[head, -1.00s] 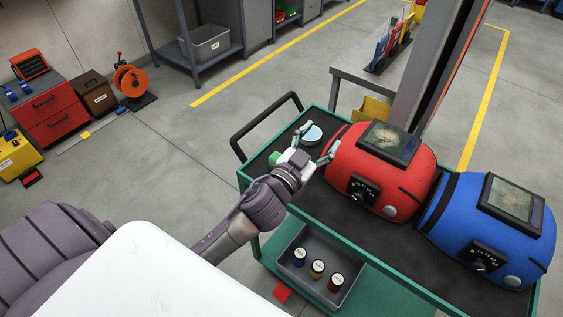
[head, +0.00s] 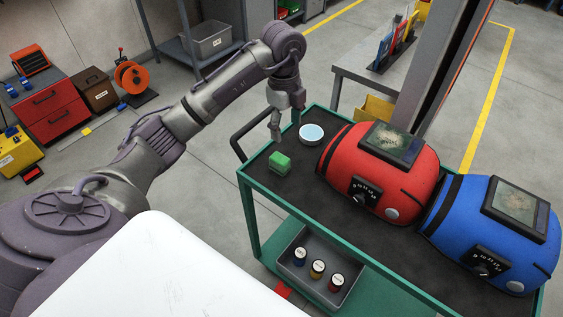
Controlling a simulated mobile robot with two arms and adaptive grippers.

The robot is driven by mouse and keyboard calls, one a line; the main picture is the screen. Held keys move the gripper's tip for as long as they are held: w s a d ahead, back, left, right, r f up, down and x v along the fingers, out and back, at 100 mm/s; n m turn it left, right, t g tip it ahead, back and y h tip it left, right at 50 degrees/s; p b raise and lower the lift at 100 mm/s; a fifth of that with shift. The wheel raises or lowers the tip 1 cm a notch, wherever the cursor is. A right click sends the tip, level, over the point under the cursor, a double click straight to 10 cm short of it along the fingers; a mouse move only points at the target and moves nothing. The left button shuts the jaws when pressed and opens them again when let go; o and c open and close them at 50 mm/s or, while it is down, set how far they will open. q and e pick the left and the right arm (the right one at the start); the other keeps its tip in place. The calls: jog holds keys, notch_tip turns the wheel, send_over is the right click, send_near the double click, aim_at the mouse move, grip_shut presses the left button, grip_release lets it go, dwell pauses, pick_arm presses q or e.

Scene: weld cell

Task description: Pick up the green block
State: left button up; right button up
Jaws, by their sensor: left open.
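The green block (head: 280,163) lies on the dark top of the green cart (head: 252,204), near its left end, fully in sight. My left gripper (head: 277,136) hangs with its fingers pointing down, above and just behind the block in the head view. It is open and empty, and appears apart from the block. My right gripper is not in view.
A round light-blue-topped dish (head: 312,134) sits behind and right of the block. A red welding helmet (head: 378,175) and a blue one (head: 492,235) fill the cart's right part. The cart's black handle (head: 238,150) is at left. A grey bin (head: 292,270) with several small jars sits below.

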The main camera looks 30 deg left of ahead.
aim_at(280, 158)
pick_arm(q)
jog(key=shift+n+y, duration=0.3)
jog(key=f, duration=0.5)
jog(key=a+f, duration=0.1)
jog(key=f, duration=0.2)
jog(key=shift+s+p, duration=0.15)
jog(key=shift+p, duration=0.15)
jog(key=f, duration=0.1)
jog(key=f+p, duration=0.1)
jog(key=f, duration=0.2)
jog(key=shift+s+a+f, duration=0.15)
jog(key=shift+a+f, duration=0.15)
jog(key=shift+f, duration=0.4)
jog(key=shift+c, duration=0.2)
jog(key=c, duration=1.2)
jog(key=shift+r, duration=0.1)
